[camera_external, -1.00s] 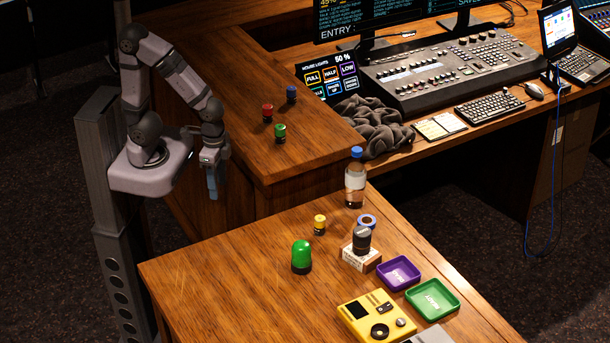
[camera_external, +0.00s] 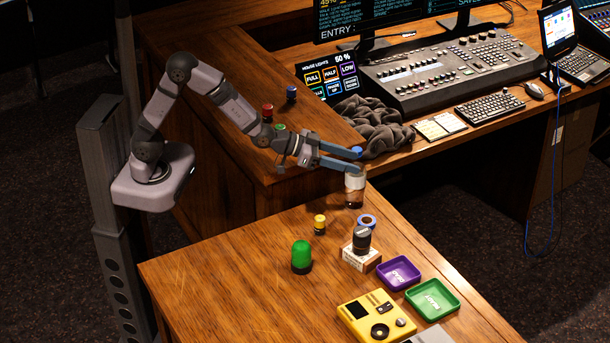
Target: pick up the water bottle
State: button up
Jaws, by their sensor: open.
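The water bottle (camera_external: 355,183) stands upright at the back corner of the lower wooden table. It has a blue cap, a pale label and a dark lower part. My gripper (camera_external: 359,160) is open at the height of the bottle's neck. Its two blue-grey fingers point right, and their tips reach the bottle's upper part just below the cap. The fingers hide part of the neck. I cannot tell whether they touch the bottle or only overlap it in this view.
Purple (camera_external: 398,273) and green (camera_external: 433,299) trays lie in front. A grey cloth (camera_external: 376,126) is behind the bottle.

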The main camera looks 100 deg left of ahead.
aim_at(360, 156)
jog(key=a+r+t+y, duration=0.1)
jog(key=a, duration=0.1)
jog(key=w+a+r+y, duration=0.1)
jog(key=a, duration=0.2)
jog(key=w+a+r+n+t+y+b, duration=0.1)
jog(key=a, duration=0.1)
jog(key=shift+w+a+r+t+y, duration=0.1)
jog(key=shift+a+t+y, duration=0.1)
jog(key=shift+t+y, duration=0.1)
jog(key=shift+a+r, duration=0.15)
jog(key=shift+a, duration=0.2)
jog(key=shift+d+f, duration=0.1)
jog(key=shift+f, duration=1.4)
notch_tip(360, 156, down, 4)
jog(key=shift+f+p, duration=0.15)
jog(key=shift+p, duration=0.6)
jog(key=shift+w+a+r, duration=0.2)
jog(key=shift+w+a, duration=0.25)
jog(key=shift+w, duration=0.35)
jog(key=shift+w+a, duration=0.2)
jog(key=shift+w, duration=0.25)
jog(key=shift+f, duration=0.1)
